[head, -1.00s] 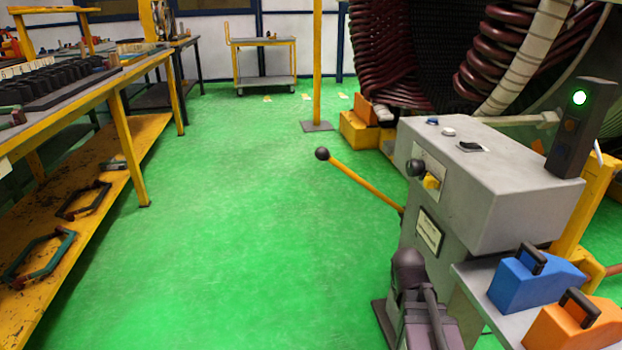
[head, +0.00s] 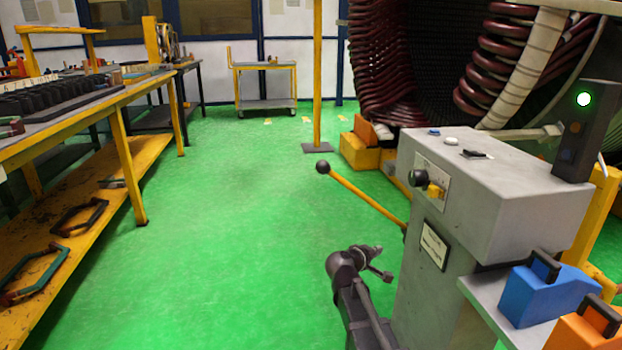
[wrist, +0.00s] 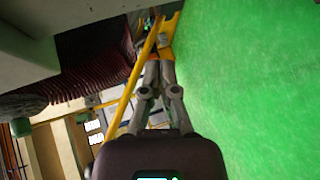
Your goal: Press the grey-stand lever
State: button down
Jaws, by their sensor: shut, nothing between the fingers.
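The grey stand (head: 480,200) is at the right of the head view. Its lever has a yellow rod (head: 368,197) that slopes up and left from the stand's side to a black ball (head: 323,167). My gripper shows in the wrist view (wrist: 158,68) with its two fingers together and nothing between them. In the head view my arm's dark end is low in the middle, below the lever in the picture and left of the stand. The fingertips are not clear there. A yellow bar (wrist: 126,98) passes beside the fingers in the wrist view; I cannot tell whether it is the lever.
Blue (head: 540,290) and orange (head: 585,328) blocks with black handles sit on the shelf at the stand's right front. A yellow workbench (head: 125,165) is at the left. The stator coils (head: 500,60) rise behind the stand. The green floor (head: 230,240) between is clear.

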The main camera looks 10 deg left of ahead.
jog(key=w+a+r+n+t+y, duration=0.2)
jog(key=a+n, duration=0.3)
jog(key=a, duration=0.3)
jog(key=w+a+r+n+t+y, duration=0.2)
jog(key=a+r+n+t+y, duration=0.1)
jog(key=a, duration=0.5)
jog(key=w+a+r+n+t+y, duration=0.2)
jog(key=a+r+n+t, duration=0.2)
jog(key=a+n, duration=0.3)
jog(key=shift+a+r+t, duration=0.3)
jog(key=shift+a+r, duration=0.45)
jog(key=shift+a, duration=0.1)
jog(key=shift+w, duration=0.1)
jog(key=w+d+r+p, duration=0.4)
jog(key=w+r+p, duration=0.1)
jog(key=w, duration=0.4)
jog(key=shift+w, duration=0.3)
jog(key=shift+r, duration=0.15)
